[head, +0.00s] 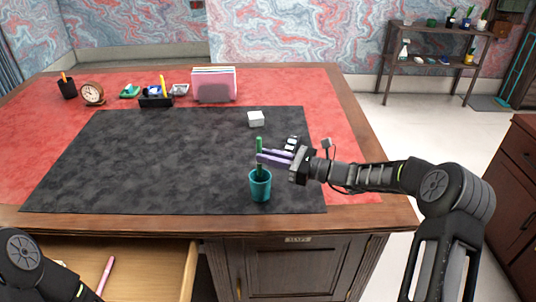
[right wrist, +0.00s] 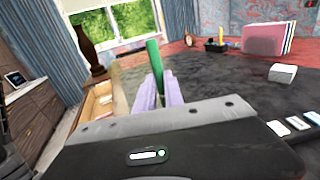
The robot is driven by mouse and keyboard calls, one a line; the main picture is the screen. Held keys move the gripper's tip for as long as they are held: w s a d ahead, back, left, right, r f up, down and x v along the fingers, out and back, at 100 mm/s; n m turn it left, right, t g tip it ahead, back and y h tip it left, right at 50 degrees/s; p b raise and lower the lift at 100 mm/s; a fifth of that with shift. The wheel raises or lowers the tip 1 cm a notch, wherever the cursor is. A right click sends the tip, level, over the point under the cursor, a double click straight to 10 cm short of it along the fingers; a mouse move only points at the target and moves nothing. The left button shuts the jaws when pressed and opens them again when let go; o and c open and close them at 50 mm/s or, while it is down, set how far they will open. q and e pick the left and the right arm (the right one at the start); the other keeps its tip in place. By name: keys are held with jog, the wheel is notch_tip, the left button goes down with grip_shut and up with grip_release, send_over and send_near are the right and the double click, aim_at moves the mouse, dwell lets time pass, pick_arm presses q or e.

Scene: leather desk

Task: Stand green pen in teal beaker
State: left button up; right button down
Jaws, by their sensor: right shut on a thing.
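The teal beaker (head: 260,188) stands upright on the dark desk mat near its front edge. The green pen (head: 259,146) is upright, with its lower end down inside the beaker's mouth; whether it touches the bottom is hidden. My right gripper (head: 262,157) comes from the right, just above the beaker rim, and its lilac fingers are shut on the pen. In the right wrist view the green pen (right wrist: 154,58) rises between the fingers (right wrist: 157,93), and the beaker is hidden. My left gripper is out of view; only part of my left arm shows at the lower left.
A white block (head: 256,119) sits on the mat (head: 150,160) behind the beaker. A file holder (head: 214,86), a desk organizer (head: 156,101), a clock (head: 93,94) and a dark pen cup (head: 67,88) stand along the back. An open drawer (head: 150,268) at front left holds a pink pen (head: 106,274).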

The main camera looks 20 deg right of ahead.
jog(key=shift+f+b, duration=1.3)
jog(key=shift+f, duration=0.9)
jog(key=c, duration=1.4)
grip_release()
jog(key=shift+o, duration=0.2)
jog(key=v, duration=0.7)
jog(key=shift+s+d+b, duration=0.25)
jog(key=shift+d+b, duration=0.05)
jog(key=shift+b, duration=0.15)
jog(key=shift+f, duration=0.1)
